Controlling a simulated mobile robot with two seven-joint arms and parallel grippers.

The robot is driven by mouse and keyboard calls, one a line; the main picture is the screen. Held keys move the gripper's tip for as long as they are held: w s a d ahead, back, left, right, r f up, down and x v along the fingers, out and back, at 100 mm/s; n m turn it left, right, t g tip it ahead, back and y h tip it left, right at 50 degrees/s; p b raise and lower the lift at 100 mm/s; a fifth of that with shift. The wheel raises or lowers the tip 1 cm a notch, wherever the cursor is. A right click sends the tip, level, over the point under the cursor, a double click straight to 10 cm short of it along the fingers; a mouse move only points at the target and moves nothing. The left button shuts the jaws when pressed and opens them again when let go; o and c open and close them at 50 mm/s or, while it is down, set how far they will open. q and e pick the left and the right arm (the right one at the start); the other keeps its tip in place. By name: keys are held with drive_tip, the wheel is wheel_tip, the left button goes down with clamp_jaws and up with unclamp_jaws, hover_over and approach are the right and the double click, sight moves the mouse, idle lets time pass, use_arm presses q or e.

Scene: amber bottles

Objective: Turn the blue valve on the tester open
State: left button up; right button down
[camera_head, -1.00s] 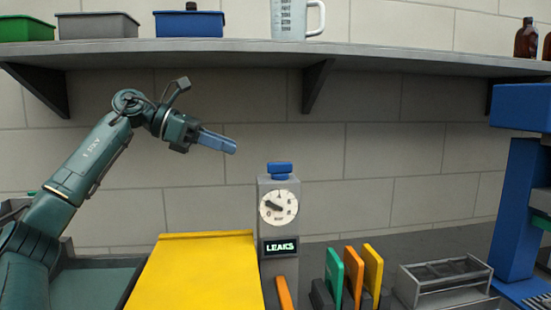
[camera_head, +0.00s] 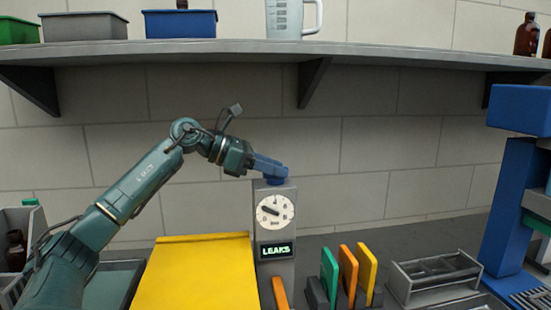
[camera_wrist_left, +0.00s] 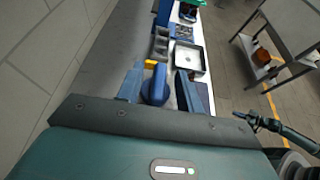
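A yellow panel (camera_head: 195,275) stands left of the tester. Green, orange and yellow plates (camera_head: 348,272) and a grey metal rack (camera_head: 438,275) are to its right. A blue frame (camera_head: 505,200) stands far right. A shelf (camera_head: 400,60) with bins and a jug runs above.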

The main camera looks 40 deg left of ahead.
use_arm(q)
drive_tip(key=shift+w+d+f, duration=0.2)
drive_tip(key=shift+w+d, duration=0.05)
drive_tip(key=shift+w, duration=0.1)
clamp_jaws()
